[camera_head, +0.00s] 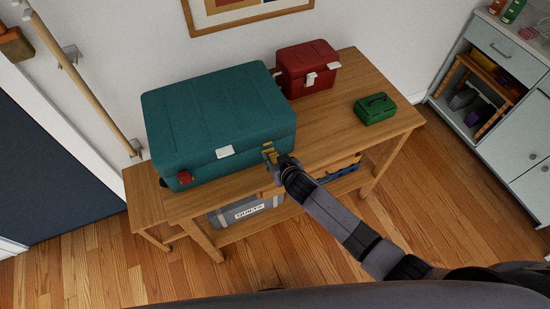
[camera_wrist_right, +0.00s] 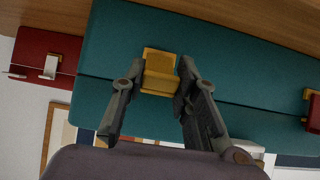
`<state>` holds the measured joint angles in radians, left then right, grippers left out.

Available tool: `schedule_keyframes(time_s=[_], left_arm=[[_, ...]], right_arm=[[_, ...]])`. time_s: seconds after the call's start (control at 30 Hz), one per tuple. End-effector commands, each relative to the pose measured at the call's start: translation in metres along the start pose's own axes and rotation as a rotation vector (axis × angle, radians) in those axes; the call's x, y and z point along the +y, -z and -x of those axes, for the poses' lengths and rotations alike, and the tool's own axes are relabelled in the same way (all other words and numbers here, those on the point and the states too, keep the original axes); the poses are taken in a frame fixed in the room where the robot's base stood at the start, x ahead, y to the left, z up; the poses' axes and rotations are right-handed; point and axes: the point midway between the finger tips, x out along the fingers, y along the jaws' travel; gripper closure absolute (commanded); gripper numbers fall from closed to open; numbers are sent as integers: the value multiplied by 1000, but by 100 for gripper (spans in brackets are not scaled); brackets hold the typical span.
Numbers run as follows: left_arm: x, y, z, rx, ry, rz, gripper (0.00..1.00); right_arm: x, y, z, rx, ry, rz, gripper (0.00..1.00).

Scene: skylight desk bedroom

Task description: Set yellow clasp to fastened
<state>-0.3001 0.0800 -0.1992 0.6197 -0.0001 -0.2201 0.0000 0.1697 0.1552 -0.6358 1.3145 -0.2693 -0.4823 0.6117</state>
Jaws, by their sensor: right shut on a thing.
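The teal case (camera_head: 215,115) stands closed on the wooden table, with its front toward me. The yellow clasp (camera_head: 268,152) is near the right end of its front. In the right wrist view, which is upside down, the yellow clasp (camera_wrist_right: 160,74) lies across the seam between lid and body. My right gripper (camera_head: 275,160) is at this clasp. In the wrist view its two fingers (camera_wrist_right: 156,82) sit on either side of the clasp, shut on it. I cannot tell whether the clasp is fully latched. My left gripper is not in view.
The case also has a white clasp (camera_head: 225,152) and a red clasp (camera_head: 185,177). A red case (camera_head: 307,66) and a small green box (camera_head: 375,108) stand on the table (camera_head: 340,125). A grey bin (camera_head: 235,213) sits on the shelf below.

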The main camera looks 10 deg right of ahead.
Motion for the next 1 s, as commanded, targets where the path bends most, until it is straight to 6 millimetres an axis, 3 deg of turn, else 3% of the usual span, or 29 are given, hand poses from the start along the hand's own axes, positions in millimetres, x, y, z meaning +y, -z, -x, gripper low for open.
schedule_keyframes(time_s=[0.37, 0.4, 0.7, 1.0], left_arm=[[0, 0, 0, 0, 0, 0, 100], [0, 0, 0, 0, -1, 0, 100], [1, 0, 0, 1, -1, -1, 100], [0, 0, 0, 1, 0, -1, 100]], right_arm=[[0, 0, 0, -3, 0, 0, 100], [0, 1, 0, -3, 0, 0, 72], [0, 0, 0, -3, 0, 0, 52], [0, 0, 1, -3, 0, 0, 52]])
